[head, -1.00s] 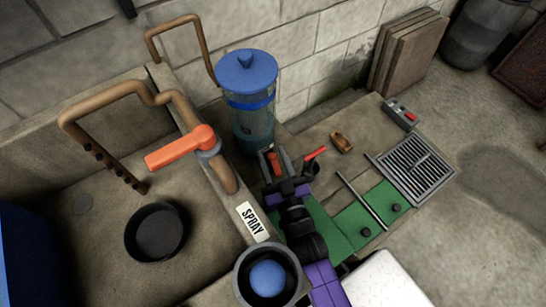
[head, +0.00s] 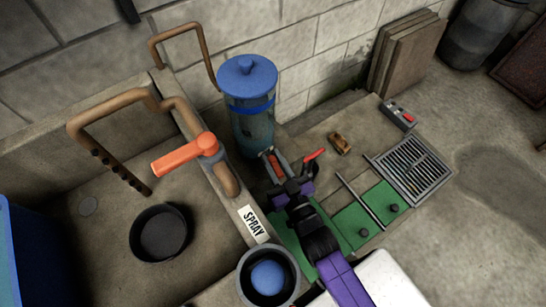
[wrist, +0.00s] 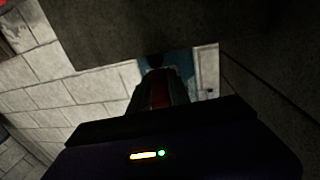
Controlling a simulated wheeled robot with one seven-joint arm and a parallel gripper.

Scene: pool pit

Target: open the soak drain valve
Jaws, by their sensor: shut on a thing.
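My gripper (head: 271,163) is low at the foot of the clear canister with a blue lid (head: 248,80). It is shut on an orange-red handle (head: 276,167), which I take to be the soak drain valve's. In the wrist view a dark red strip (wrist: 157,92) shows between the fingers. The valve's body and pipe are hidden, so I cannot tell how far it is turned. A small red lever (head: 315,154) sticks up just right of the gripper. A large orange lever (head: 185,154) sits on the copper pipe by the SPRAY label (head: 252,222).
The trough wall (head: 215,190) rises left of the gripper, with a black bowl (head: 160,232) inside. On the right are a floor grate (head: 413,166), a green mat (head: 352,222) with a metal bar, a small brown object (head: 339,144) and a grey box (head: 398,114).

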